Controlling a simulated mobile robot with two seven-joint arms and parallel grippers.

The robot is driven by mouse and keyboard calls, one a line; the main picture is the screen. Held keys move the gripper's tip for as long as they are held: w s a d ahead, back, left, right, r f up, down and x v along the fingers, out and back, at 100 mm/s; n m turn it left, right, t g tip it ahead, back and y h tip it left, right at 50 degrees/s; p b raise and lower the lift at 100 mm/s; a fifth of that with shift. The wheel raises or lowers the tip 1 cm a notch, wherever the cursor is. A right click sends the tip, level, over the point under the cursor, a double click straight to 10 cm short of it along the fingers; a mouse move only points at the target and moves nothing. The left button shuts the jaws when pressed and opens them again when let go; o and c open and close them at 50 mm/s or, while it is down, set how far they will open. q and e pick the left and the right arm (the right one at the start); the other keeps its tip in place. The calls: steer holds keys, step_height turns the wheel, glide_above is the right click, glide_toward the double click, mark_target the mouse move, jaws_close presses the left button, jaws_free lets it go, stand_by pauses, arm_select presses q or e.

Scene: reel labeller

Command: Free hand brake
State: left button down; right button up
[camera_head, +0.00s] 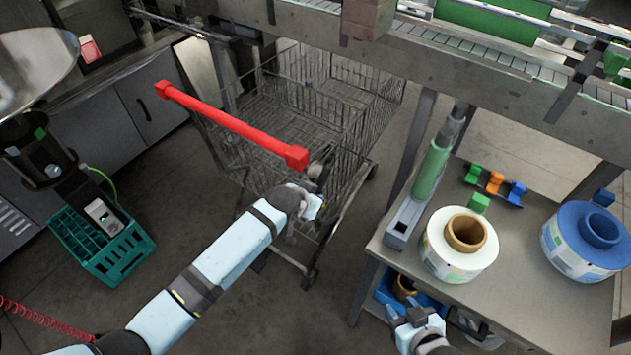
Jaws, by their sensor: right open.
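No part is plainly marked as the hand brake. A lever-like grey post with a green sleeve (430,170) stands tilted at the left edge of the metal table; I cannot tell if it is the brake. A wire shopping cart (340,120) with a red handle bar (230,125) stands in the middle. My left arm reaches up to the cart near the right end of that bar; its gripper (319,170) is dark against the wire, and its jaws do not show clearly. My right gripper (408,314) is open at the bottom, in front of the table's lower shelf.
The metal table (520,300) holds a white reel (440,255), a blue reel (575,250) and small coloured blocks (495,182). A conveyor (470,60) runs across the top right. A green crate (100,255) stands at left. Floor between crate and cart is clear.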

arm_select(q)
steer(key=p, duration=0.1)
steer(key=r+g+y+p, duration=0.1)
steer(key=p, duration=0.1)
steer(key=shift+s+a+r+g, duration=0.15)
steer(key=shift+s+r+g, duration=0.05)
steer(key=shift+s+g, duration=0.1)
steer(key=shift+s+a+g+y+p, duration=0.15)
steer(key=shift+g+y+p, duration=0.3)
steer(key=shift+p, duration=0.65)
arm_select(e)
step_height(320, 180, up, 6)
steer(key=shift+d+r, duration=0.15)
steer(key=shift+r, duration=0.1)
steer(key=shift+s+f, duration=0.1)
steer(key=shift+s, duration=0.05)
arm_select(q)
steer(key=c, duration=1.1)
jaws_free()
steer(key=shift+c, duration=0.2)
steer(key=v, duration=1.3)
steer(key=shift+a+r, duration=0.15)
steer(key=shift+r, duration=0.15)
arm_select(e)
steer(key=shift+f, duration=0.1)
arm_select(q)
steer(key=shift+s+f, duration=0.1)
steer(key=shift+s, duration=0.1)
